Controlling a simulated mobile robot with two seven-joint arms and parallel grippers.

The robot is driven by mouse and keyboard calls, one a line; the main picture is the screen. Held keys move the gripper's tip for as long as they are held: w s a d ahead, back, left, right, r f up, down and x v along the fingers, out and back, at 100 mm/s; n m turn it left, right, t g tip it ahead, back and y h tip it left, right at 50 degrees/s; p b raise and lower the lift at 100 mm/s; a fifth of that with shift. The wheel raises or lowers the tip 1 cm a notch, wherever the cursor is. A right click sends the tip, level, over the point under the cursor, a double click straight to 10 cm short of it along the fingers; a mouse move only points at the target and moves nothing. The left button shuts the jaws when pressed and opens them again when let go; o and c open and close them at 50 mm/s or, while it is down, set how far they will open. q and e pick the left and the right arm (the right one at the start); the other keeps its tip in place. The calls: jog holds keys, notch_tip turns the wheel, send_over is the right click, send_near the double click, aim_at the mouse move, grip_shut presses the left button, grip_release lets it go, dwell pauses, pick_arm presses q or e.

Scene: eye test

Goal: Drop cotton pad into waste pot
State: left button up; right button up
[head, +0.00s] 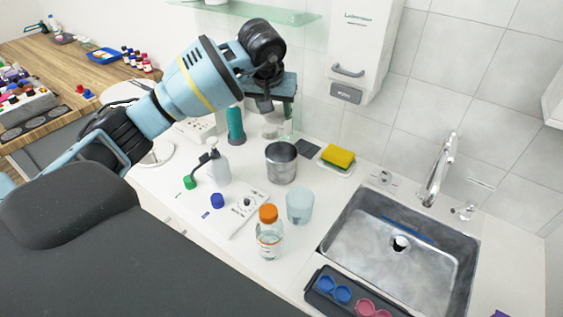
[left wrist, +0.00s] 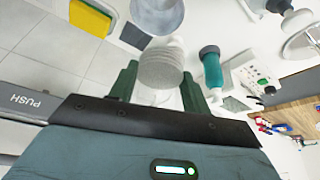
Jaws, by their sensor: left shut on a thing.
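My left gripper (head: 265,104) is at the back of the white counter, above a clear holder (head: 271,126). In the left wrist view, its two dark green fingers (left wrist: 160,72) stand apart on either side of a pale round cotton pad (left wrist: 160,66). The gripper is shut on the pad. The pad looks stacked with others, and I cannot tell how far it is lifted off them. The metal waste pot (head: 281,163) stands upright on the counter, in front of the holder; it also shows at the top of the left wrist view (left wrist: 158,14). My right gripper is not in view.
A green bottle (head: 236,126) is left of the holder. A yellow sponge (head: 339,156) lies right of the pot. A pump bottle (head: 216,166), a blue cup (head: 299,206) and an orange-capped bottle (head: 268,236) stand nearer. The sink (head: 400,245) is at the right.

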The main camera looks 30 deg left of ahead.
aim_at(275, 123)
pick_arm(q)
notch_tip(275, 123, down, 5)
jog(key=shift+r+b, duration=0.15)
jog(key=shift+b, duration=0.5)
jog(key=shift+f, duration=0.5)
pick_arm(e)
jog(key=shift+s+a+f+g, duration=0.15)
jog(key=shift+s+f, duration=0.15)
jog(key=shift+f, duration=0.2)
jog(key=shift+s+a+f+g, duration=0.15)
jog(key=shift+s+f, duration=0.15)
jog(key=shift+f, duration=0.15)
pick_arm(q)
jog(key=o, duration=1)
jog(key=shift+c, duration=0.2)
